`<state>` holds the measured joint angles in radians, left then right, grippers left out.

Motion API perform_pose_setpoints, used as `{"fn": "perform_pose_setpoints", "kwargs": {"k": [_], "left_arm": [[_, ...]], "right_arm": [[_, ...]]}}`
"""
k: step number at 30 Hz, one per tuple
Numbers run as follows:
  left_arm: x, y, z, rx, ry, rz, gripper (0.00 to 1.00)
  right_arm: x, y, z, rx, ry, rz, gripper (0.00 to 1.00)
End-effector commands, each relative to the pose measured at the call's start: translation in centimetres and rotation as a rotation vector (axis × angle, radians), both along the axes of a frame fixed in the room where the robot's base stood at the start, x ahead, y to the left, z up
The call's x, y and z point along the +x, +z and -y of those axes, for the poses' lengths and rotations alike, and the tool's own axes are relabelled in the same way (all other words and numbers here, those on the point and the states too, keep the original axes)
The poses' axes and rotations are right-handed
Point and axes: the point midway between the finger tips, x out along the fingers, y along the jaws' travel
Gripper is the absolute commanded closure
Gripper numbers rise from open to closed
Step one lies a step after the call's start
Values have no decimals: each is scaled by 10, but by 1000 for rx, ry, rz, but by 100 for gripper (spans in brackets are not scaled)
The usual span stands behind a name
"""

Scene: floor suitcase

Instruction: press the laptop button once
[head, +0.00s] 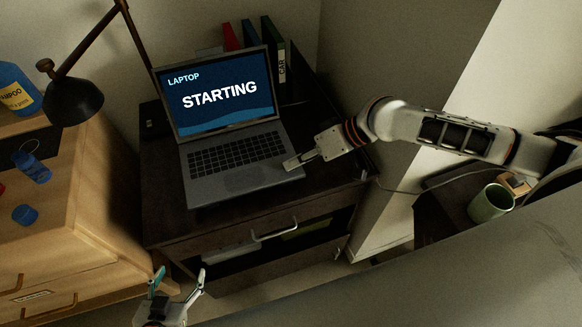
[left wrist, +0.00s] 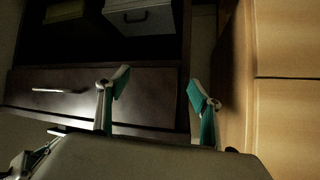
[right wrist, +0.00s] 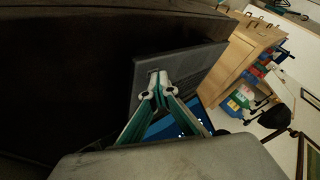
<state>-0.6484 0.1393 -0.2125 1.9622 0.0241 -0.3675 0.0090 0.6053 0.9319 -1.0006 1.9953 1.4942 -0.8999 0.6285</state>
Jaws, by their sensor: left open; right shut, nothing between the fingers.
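The open laptop (head: 232,172) stands on the dark desk, its screen (head: 218,92) lit blue with the words "LAPTOP" and "STARTING". My right gripper (head: 290,163) is shut and empty, with its fingertips at the right edge of the keyboard base. In the right wrist view the shut fingertips (right wrist: 154,74) lie over the laptop's dark base (right wrist: 180,70); I cannot tell whether they touch it. The button itself is hidden or too small to make out. My left gripper (head: 177,283) is open and empty, low in front of the desk; its spread fingers also show in the left wrist view (left wrist: 160,90).
The dark desk (head: 165,220) has a handled drawer in front. A lamp (head: 75,100) and wooden cabinet (head: 75,215) stand at left. Binders (head: 250,35) stand behind the laptop. A green cup (head: 490,203) is at the right, near a cable.

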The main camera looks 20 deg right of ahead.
Motion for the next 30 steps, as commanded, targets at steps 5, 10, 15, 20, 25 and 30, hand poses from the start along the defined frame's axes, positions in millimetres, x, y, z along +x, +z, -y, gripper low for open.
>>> {"fn": "perform_pose_setpoints", "kwargs": {"k": [5,10,15,20,25,30], "left_arm": [[0,0,0,0,0,1,35],[0,0,0,0,0,1,35],[0,0,0,0,0,1,35],[0,0,0,0,0,1,35],[0,-1,0,0,0,0,35],[0,4,0,1,-1,0,35]], "right_arm": [[-3,-7,0,-5,2,-7,100],[-4,-11,1,-9,2,-11,100],[-5,-13,1,-11,3,-14,100],[-5,-14,2,-12,3,-15,100],[-5,-14,2,-14,3,-15,100],[-5,-10,3,-14,2,-14,100]]}}
